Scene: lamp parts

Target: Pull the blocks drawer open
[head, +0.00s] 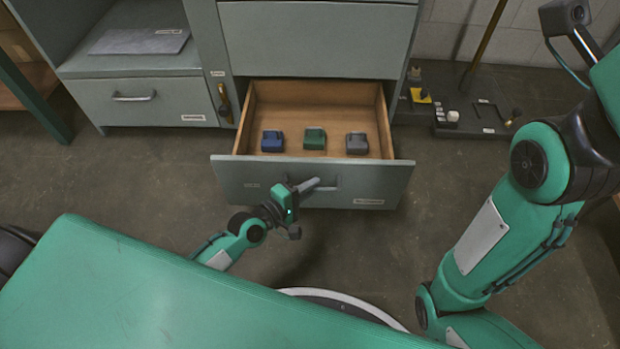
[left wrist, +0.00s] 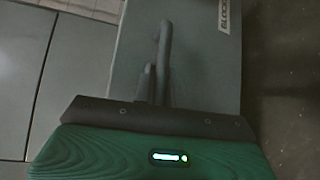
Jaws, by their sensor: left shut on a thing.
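The blocks drawer (head: 250,178) stands well open below the grey cabinet, its wooden inside showing. A blue block (head: 272,141), a green block (head: 314,139) and a grey block (head: 357,143) sit apart in a row on its floor. My left gripper (head: 308,185) is at the drawer's front, shut on the drawer handle (head: 331,184). In the left wrist view the handle (left wrist: 164,50) runs down to the gripper (left wrist: 153,90), and part of the drawer's label shows on the front. My right arm shows at the right of the head view, but its gripper is out of view.
A smaller closed drawer (head: 160,100) with its own handle is at the left. A dark board (head: 470,115) with small parts and a pole lies on the floor at the right. Bare floor surrounds the open drawer.

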